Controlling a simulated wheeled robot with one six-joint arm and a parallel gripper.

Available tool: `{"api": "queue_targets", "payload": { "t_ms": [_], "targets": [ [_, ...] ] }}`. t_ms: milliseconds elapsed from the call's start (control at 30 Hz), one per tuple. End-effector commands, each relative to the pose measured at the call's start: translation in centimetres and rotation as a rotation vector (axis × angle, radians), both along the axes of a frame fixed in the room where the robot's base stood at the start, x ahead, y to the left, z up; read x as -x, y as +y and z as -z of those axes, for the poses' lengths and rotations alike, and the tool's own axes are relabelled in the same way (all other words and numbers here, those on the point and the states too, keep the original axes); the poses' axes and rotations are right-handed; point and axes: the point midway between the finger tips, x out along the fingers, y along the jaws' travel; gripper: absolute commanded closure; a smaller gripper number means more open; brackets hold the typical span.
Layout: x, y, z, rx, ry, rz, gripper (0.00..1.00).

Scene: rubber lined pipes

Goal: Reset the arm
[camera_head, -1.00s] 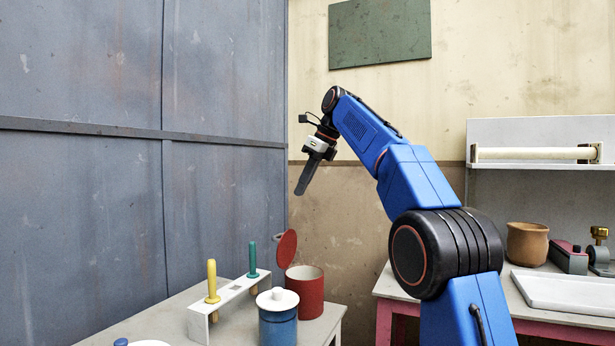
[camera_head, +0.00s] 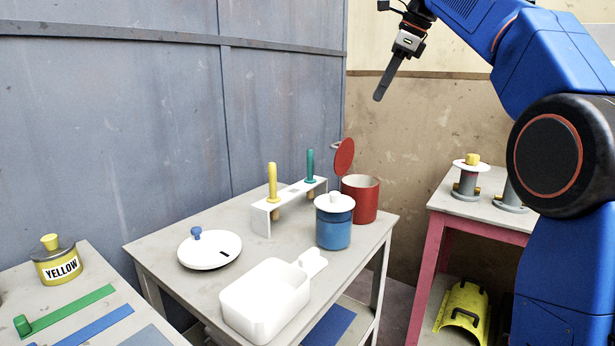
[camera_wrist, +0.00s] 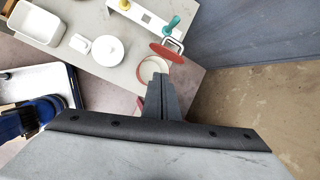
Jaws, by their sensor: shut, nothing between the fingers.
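My gripper (camera_head: 386,84) is at the upper right of the head view, held in the air with its fingers together and pointing down. Nothing shows between the fingers. It is well above and behind the red canister (camera_head: 366,200), apart from everything on the table. My blue arm fills the right side of the head view. In the wrist view my gripper (camera_wrist: 158,90) shows as dark closed fingers, with the red canister (camera_wrist: 152,68) beyond the tips, partly hidden by them.
The grey table (camera_head: 150,248) holds a white rack (camera_head: 262,219) with yellow and teal handled tools, a blue jar (camera_head: 334,226), a white lid (camera_head: 209,252) and a white bin (camera_head: 262,308). A pink-framed table (camera_head: 433,262) stands right. A yellow tin (camera_head: 58,268) sits left.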

Motion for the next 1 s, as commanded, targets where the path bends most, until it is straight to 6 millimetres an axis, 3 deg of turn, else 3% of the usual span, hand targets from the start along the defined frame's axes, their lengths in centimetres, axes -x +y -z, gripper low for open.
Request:
{"api": "queue_targets", "payload": {
  "t_ms": [267, 467, 767, 1000],
  "targets": [
    [6.7, -1.8, 3.7, 0.149, -0.115, -0.253, 1.0],
    [11.7, -3.1, 7.7, 0.267, -0.186, -0.448, 1.0],
    [19.9, -5.1, 15.4, 0.45, -0.273, -0.76, 1.0],
    [26.8, -6.7, 23.1, 0.597, -0.323, -1.028, 1.0]
  ]
}}
